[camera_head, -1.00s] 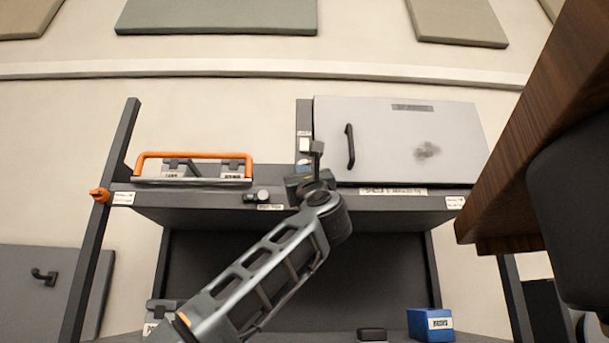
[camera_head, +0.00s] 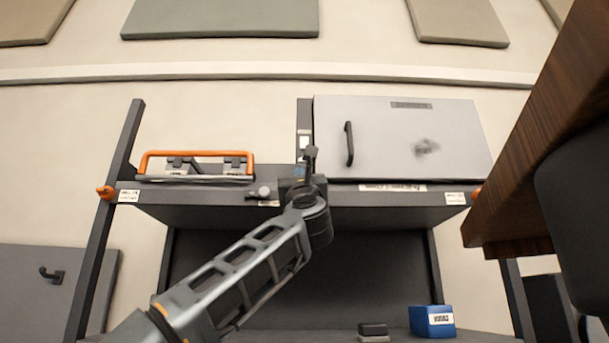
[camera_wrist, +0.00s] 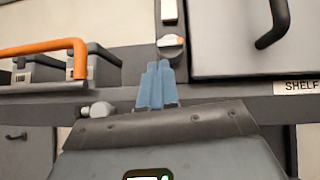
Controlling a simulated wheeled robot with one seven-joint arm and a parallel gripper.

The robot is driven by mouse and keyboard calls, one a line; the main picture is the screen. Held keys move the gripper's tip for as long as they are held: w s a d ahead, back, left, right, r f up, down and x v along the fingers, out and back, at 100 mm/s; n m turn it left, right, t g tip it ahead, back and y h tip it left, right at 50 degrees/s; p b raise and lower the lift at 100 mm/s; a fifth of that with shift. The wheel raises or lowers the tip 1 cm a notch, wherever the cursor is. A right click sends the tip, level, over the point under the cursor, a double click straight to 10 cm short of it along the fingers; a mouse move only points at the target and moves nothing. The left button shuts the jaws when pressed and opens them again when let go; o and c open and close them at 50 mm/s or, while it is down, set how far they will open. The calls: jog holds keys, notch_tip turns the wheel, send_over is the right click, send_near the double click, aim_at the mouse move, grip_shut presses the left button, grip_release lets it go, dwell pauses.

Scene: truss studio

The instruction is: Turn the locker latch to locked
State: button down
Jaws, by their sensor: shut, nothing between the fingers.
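The locker (camera_head: 385,140) is a pale grey door with a black vertical handle, at the upper right in the head view. On the dark strip left of the door, the wrist view shows a round pale latch knob (camera_wrist: 171,46) with a small orange mark near its upper right. My gripper (camera_wrist: 160,66) is shut and empty; its blue fingers point up and their tips are just below the knob, overlapping its lower edge. I cannot tell whether they touch. In the head view my gripper (camera_head: 299,171) largely hides the knob.
A small white block (camera_wrist: 169,11) sits above the knob. A small knob (camera_head: 264,192) sticks out of the shelf's front edge. A wooden panel (camera_head: 525,140) juts in at right. A blue box (camera_head: 431,321) lies below.

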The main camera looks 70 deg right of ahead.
jog(key=d+f+b+v, duration=0.1)
jog(key=b+v, duration=0.1)
jog(key=v, duration=0.9)
jog(key=shift+f+b, duration=0.35)
jog(key=shift+b, duration=0.05)
jog(key=shift+w+a, duration=0.1)
jog(key=shift+a, duration=0.05)
